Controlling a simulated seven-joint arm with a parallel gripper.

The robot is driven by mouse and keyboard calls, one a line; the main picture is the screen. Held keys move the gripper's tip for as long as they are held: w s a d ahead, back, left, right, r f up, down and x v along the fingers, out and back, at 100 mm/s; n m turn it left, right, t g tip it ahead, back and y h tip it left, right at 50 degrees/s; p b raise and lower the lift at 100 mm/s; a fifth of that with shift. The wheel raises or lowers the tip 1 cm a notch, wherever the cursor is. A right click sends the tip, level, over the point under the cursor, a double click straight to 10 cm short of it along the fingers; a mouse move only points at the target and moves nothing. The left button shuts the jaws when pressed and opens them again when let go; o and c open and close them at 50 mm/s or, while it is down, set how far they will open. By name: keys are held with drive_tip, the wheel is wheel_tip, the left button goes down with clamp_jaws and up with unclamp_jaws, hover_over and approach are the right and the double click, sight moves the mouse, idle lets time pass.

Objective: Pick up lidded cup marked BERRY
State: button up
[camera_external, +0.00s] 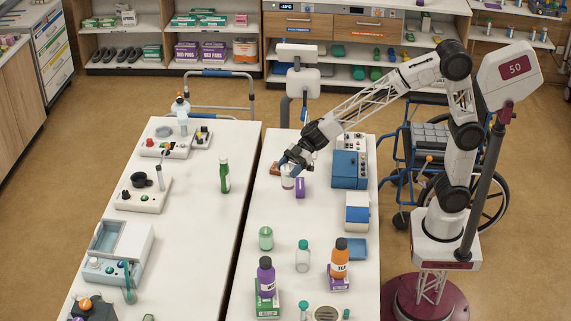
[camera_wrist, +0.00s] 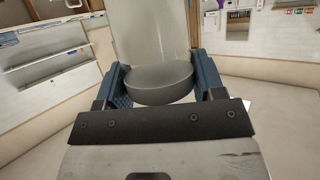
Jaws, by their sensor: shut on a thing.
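My gripper (camera_external: 290,166) is at the far end of the right-hand table, pointing down and left. Its blue fingers are shut on a pale cup (camera_external: 287,182). In the wrist view my gripper (camera_wrist: 158,88) has one finger on each side of this cup (camera_wrist: 152,40), which looks grey and translucent with a thick round grey rim or lid. No BERRY marking is readable on it. I cannot tell whether the cup touches the table or is lifted. My fingers hide part of it.
A blue box (camera_external: 349,169) stands to the right. Several bottles, including an orange one (camera_external: 340,258), stand nearer the front. The table's middle (camera_external: 290,220) is clear.

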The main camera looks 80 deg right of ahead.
drive_tip(key=shift+r, duration=1.4)
